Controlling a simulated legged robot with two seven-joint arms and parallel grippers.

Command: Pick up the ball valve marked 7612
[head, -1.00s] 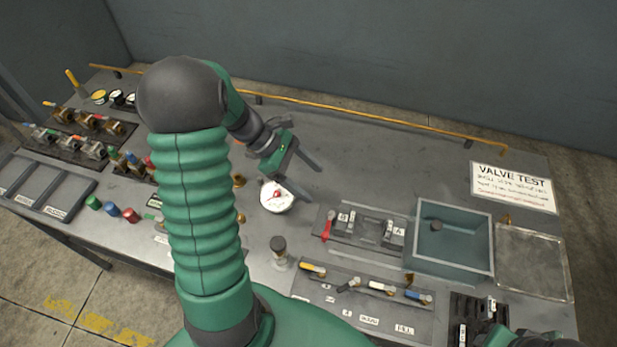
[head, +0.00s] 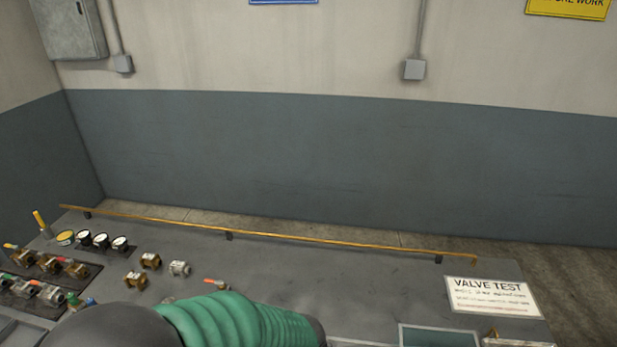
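Several valves stand at the left end of the grey bench. Brass-bodied valves with coloured handles (head: 50,263) form the back row, and silver-bodied valves (head: 48,294) form a row in front. Nearer the middle are two brass fittings (head: 150,261) (head: 135,279), a silver fitting (head: 179,268) and a red-handled piece (head: 216,284). No number 7612 can be read on any of them. A green-sleeved arm of mine crosses the bottom of the head view and hides part of the bench. Neither gripper is in view.
Round gauges (head: 101,241) stand at the back left. A VALVE TEST sign (head: 491,296) and a tank rim (head: 440,327) are at the right.

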